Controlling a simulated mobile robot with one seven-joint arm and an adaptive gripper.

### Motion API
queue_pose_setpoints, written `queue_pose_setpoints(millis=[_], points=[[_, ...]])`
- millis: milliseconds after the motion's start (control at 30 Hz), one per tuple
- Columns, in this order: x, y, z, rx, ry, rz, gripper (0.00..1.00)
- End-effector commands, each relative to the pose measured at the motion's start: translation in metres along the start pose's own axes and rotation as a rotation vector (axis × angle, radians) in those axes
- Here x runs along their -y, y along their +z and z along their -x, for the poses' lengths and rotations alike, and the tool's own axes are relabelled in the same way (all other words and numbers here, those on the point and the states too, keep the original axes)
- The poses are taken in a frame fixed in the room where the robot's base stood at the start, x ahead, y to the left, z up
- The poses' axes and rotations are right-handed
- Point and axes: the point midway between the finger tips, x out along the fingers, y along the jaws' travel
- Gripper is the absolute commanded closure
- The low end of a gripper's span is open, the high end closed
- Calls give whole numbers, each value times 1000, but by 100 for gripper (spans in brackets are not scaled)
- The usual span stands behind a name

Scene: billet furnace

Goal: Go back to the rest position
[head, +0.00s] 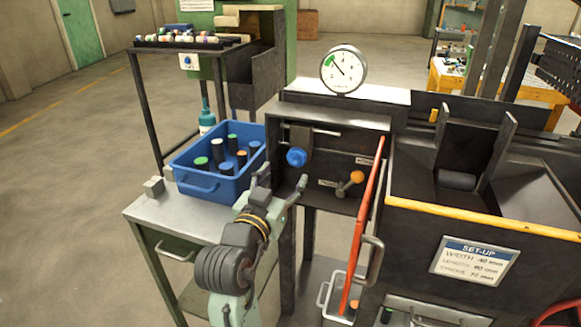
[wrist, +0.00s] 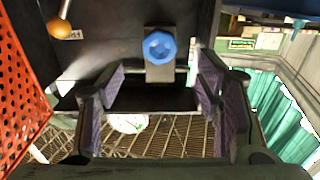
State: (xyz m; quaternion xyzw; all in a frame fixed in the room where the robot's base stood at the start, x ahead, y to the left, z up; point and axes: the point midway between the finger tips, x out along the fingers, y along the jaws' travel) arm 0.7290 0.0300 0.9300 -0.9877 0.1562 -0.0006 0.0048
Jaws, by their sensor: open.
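My gripper (head: 278,196) is open and empty in the head view, in front of the dark panel (head: 335,158) and just right of the blue bin. In the wrist view my gripper (wrist: 165,100) shows its two fingers spread apart with nothing between them. The blue knob (head: 297,157) on the panel is above the gripper and apart from it. It also shows in the wrist view (wrist: 159,46). An orange-tipped lever (head: 356,177) is on the panel to the right.
The blue bin (head: 205,188) with several capped cylinders stands on a metal table (head: 150,212) beside my gripper. A red guard (head: 364,225) stands out at the right. A dial gauge (head: 343,69) sits on top of the panel housing. Open floor (head: 70,170) lies at the left.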

Motion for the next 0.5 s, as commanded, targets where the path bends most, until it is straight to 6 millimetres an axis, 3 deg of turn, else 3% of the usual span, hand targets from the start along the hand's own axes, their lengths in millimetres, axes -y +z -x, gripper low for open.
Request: queue_pose_setpoints(millis=[200,500], points=[[0,0,20,0,0,0,41],[0,0,22,0,1,0,41]])
